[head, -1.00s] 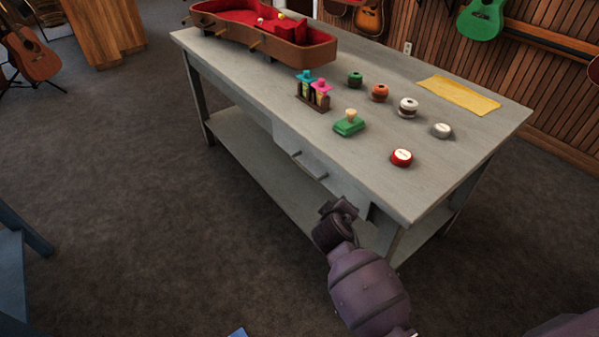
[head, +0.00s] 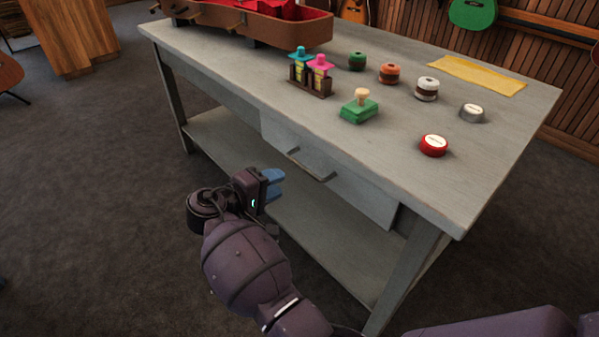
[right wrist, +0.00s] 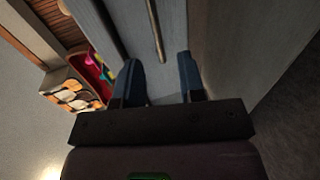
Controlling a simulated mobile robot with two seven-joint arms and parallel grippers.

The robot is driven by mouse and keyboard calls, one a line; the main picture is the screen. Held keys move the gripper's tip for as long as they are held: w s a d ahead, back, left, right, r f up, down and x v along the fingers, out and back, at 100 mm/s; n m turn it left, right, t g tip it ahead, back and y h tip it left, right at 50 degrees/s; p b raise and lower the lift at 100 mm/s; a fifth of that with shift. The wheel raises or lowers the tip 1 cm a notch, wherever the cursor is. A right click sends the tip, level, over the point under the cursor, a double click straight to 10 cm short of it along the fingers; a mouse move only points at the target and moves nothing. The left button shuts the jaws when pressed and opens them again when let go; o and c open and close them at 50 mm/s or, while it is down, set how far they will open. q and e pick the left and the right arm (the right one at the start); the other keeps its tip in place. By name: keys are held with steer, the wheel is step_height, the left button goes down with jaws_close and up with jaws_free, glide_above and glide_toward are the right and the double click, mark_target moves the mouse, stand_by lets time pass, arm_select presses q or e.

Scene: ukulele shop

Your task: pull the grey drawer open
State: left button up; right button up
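The grey drawer (head: 350,188) is set under the top of the grey table, and its front looks shut. Its thin bar handle (head: 312,168) runs along the front. My right gripper (head: 280,180) has blue fingers and is open and empty. It is in front of the drawer, a little to the left of and below the handle in the head view. In the right wrist view the handle (right wrist: 154,28) lies beyond the fingertips (right wrist: 158,62), lined up with the gap and apparently not touched. My left gripper is not in view.
The table top (head: 400,170) carries a green stamp-like block (head: 359,110), a small rack of bottles (head: 311,78), several round tins and a yellow cloth (head: 470,73). An open instrument case (head: 260,25) is at the back. A lower shelf (head: 230,150) runs under the drawer.

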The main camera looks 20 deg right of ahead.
mark_target(303, 169)
steer(key=shift+w+r+b+x, duration=0.15)
steer(key=shift+b+x, duration=0.4)
steer(key=shift+x, duration=2)
steer(key=shift+w+r+b+x, duration=0.1)
steer(key=shift+b+x, duration=0.45)
steer(key=shift+x, duration=2)
steer(key=shift+a+r, duration=0.1)
jaws_close()
